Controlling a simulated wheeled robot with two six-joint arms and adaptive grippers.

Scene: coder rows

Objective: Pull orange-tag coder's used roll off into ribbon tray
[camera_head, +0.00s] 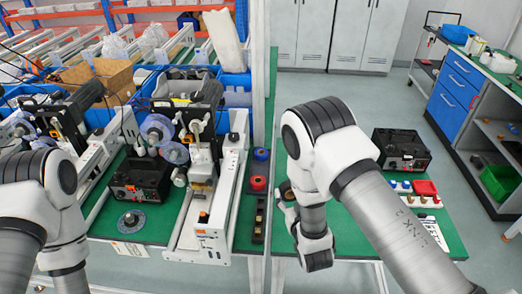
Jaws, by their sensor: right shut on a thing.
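A coder (196,125) stands over a white rail frame in the middle, with an orange patch (203,217) low on its front end. Two pale bluish discs (157,129) sit at its left side. A second, similar coder (62,115) stands further left. My right gripper (284,191) is beyond my right wrist, beside the right bench's left edge. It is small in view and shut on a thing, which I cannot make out. My left arm shows at the left edge; its gripper is out of view. I cannot tell which container is the ribbon tray.
Blue and red round pieces (258,183) stand in a line right of the coder. A loose disc (131,221) lies on the green bench near a black box (140,180). Blue bins (236,86) stand behind.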

